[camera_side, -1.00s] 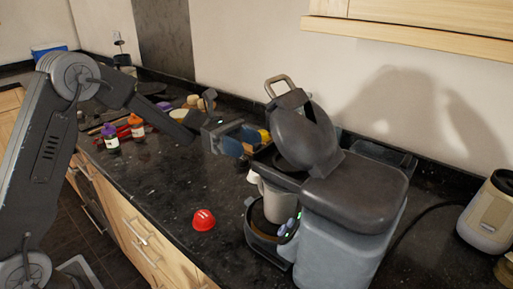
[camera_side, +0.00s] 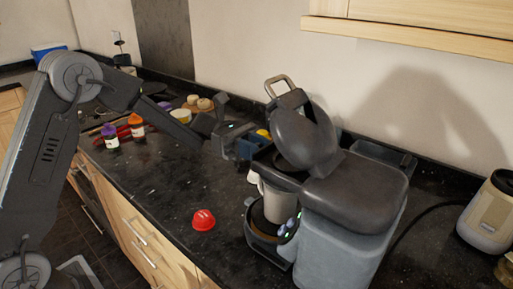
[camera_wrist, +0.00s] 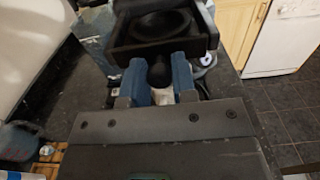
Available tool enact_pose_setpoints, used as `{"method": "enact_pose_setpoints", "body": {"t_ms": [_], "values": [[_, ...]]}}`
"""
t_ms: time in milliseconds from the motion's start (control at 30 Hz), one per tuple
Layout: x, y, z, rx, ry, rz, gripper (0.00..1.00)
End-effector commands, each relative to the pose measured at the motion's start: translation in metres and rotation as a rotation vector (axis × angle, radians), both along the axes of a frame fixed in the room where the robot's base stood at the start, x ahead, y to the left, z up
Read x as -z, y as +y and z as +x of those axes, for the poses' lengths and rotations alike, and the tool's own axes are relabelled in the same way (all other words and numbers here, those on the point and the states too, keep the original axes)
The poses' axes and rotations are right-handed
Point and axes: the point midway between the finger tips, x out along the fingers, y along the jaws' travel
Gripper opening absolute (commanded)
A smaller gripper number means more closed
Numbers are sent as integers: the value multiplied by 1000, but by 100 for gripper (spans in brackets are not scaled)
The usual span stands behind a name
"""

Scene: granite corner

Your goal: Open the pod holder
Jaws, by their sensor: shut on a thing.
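The dark coffee machine (camera_side: 345,225) stands on the counter with its rounded lid (camera_side: 303,138) tilted up. The pod holder (camera_side: 272,165) juts from its front under the lid, partly hidden. In the wrist view the pod holder (camera_wrist: 163,30) is a black square frame around a round, dark, empty-looking recess. My gripper (camera_side: 250,146) is at the front of the holder. In the wrist view its blue fingers (camera_wrist: 160,80) are shut on the holder's short rounded handle (camera_wrist: 159,72).
A red pod (camera_side: 203,220) lies on the counter in front of the machine. A light mug (camera_side: 276,203) stands under the holder. Bottles with purple (camera_side: 110,137) and orange (camera_side: 136,127) caps stand at left. A cream appliance (camera_side: 490,212) is at far right. The front counter is mostly clear.

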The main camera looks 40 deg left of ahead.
Motion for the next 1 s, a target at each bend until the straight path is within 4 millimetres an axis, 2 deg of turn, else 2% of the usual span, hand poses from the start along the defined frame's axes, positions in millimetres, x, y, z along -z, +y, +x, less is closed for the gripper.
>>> {"method": "enact_pose_setpoints", "body": {"t_ms": [33,167,400,467,733,833,1000], "values": [[0,0,0,0,0,0,11],[0,0,0,0,0,0,0],[0,2,0,-1,0,0,0],[0,8,1,-2,0,0,0],[0,62,1,-5,0,0,0],[0,72,0,-3,0,-1,0],[0,74,0,-1,0,0,0]]}}
